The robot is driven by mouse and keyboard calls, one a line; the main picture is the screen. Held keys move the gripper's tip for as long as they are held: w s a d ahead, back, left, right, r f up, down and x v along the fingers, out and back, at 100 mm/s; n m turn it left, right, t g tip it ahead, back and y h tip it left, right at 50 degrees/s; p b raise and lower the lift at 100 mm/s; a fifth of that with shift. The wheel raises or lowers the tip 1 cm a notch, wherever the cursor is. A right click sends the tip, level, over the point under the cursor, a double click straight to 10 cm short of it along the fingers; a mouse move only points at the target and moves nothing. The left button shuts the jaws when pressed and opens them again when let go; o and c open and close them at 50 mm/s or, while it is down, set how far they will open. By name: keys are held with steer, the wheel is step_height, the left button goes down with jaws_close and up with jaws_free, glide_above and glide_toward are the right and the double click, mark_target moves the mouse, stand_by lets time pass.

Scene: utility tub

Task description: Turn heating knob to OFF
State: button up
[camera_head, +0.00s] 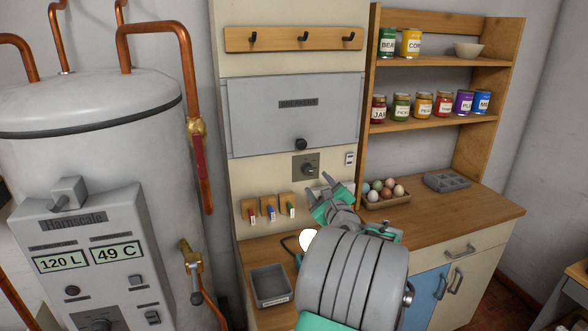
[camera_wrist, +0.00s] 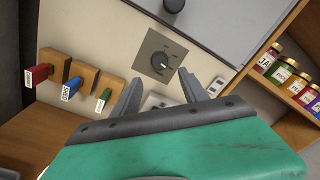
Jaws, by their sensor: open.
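A dark round knob on a square grey plate (camera_head: 306,167) is on the cream panel below the grey breaker box. In the wrist view the knob (camera_wrist: 159,63) has a pointer and small marks around it, too small to read. My gripper (camera_wrist: 158,90) is open and empty, its two fingers pointing towards the plate from below, apart from the knob. In the head view my teal and grey gripper (camera_head: 328,192) is in front of the panel, below and right of the plate. Another knob (camera_head: 98,323) is low on the boiler's panel, partly cut off. Neither knob's heating label is legible.
The breaker box (camera_head: 290,122) has a black knob at its bottom. A small white switch (camera_head: 350,158) is right of the plate. An egg tray (camera_head: 388,202) and grey bin (camera_head: 271,287) stand on the wooden counter.

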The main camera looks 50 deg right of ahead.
mark_target(309, 171)
steer(key=p+x, duration=0.1)
steer(key=x, duration=0.7)
steer(key=shift+w+r+p, duration=0.1)
steer(key=shift+p, duration=0.2)
jaws_close()
